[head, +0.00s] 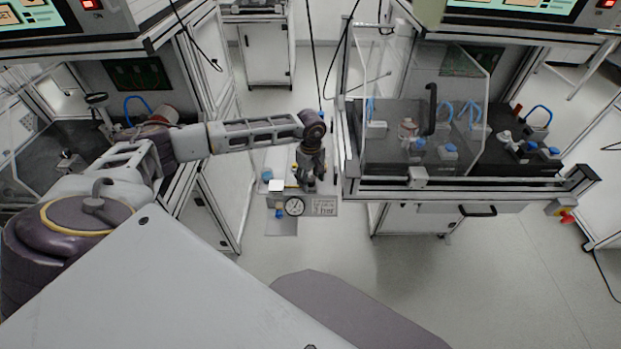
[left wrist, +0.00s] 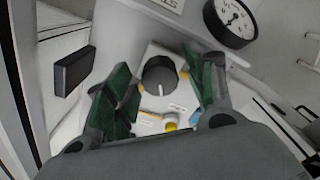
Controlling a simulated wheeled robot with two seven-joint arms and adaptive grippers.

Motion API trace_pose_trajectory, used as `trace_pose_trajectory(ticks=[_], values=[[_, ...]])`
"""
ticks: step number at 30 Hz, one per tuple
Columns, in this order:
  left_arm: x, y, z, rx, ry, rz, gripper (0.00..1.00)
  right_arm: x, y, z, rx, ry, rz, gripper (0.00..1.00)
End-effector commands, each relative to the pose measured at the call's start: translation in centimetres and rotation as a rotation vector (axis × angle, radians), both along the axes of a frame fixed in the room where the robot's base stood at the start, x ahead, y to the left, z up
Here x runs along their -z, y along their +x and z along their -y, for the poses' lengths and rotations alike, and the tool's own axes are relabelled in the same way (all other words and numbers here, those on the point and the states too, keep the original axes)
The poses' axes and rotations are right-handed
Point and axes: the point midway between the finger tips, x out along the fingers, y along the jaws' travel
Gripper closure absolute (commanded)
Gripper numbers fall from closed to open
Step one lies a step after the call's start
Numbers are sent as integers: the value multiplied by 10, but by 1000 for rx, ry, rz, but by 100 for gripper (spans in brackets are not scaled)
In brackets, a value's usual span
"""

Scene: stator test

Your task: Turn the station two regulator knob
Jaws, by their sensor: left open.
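The regulator knob (left wrist: 159,75) is a round black knob with a white pointer line on a white panel. It shows in the left wrist view between the fingers of my left gripper (left wrist: 158,90). The fingers have green pads, stand apart on either side of the knob, and no contact is clear. In the head view my left gripper (head: 308,182) points down over the small panel between the two stations and hides the knob. A round pressure gauge (head: 294,206) sits on that panel; it also shows in the left wrist view (left wrist: 231,22). My right gripper is not in view.
The right station's workbench (head: 460,186) has a clear guard (head: 385,130) and several blue-capped parts. A red emergency button (head: 567,217) is at its right end. The grey floor in front is open.

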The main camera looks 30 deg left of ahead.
Motion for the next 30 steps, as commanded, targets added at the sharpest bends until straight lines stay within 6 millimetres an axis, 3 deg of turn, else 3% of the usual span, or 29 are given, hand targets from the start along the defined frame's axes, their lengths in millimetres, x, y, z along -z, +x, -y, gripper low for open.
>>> trace_pose_trajectory(ticks=[3,14,30], values=[[0,0,0,0,0,0,45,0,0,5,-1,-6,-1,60],[0,0,0,0,0,-1,91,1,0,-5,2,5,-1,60],[0,0,0,-97,1,-1,91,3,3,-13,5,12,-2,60]])
